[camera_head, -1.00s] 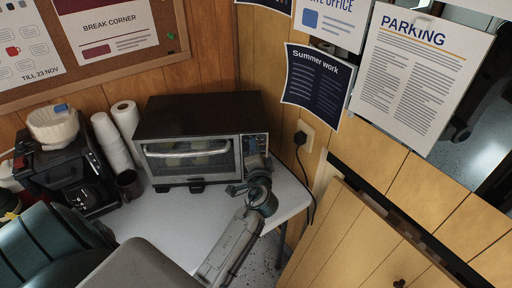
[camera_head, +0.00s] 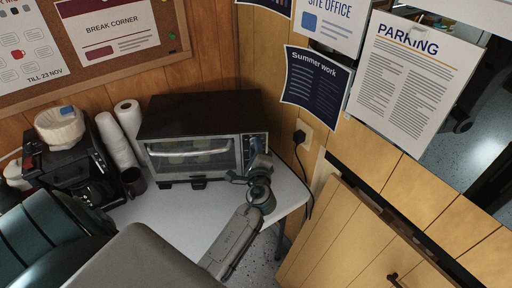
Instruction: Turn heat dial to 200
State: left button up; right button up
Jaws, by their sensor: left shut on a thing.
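A black toaster oven (camera_head: 200,117) with a glass door and a metal door handle (camera_head: 188,151) stands on the white table. Its control panel (camera_head: 255,143) is the narrow strip at the right of the door. My left gripper (camera_head: 258,165) is at the lower part of this panel, shut on a dial there. The gripper hides the dial, so its setting and markings cannot be read. My right gripper does not show.
A coffee maker (camera_head: 65,165), stacked white cups (camera_head: 117,142), a paper roll (camera_head: 128,113) and a dark mug (camera_head: 133,181) stand left of the oven. A wall plug (camera_head: 299,138) and cord are at right.

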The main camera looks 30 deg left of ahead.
pick_arm(q)
jog(key=shift+w+a+r, duration=0.1)
jog(key=shift+r, duration=0.15)
jog(key=o, duration=1)
jog(key=shift+a+f, duration=0.1)
jog(key=shift+f, duration=0.1)
jog(key=b+v, duration=0.4)
jog(key=v, duration=0.6)
jog(key=shift+s+d, duration=0.3)
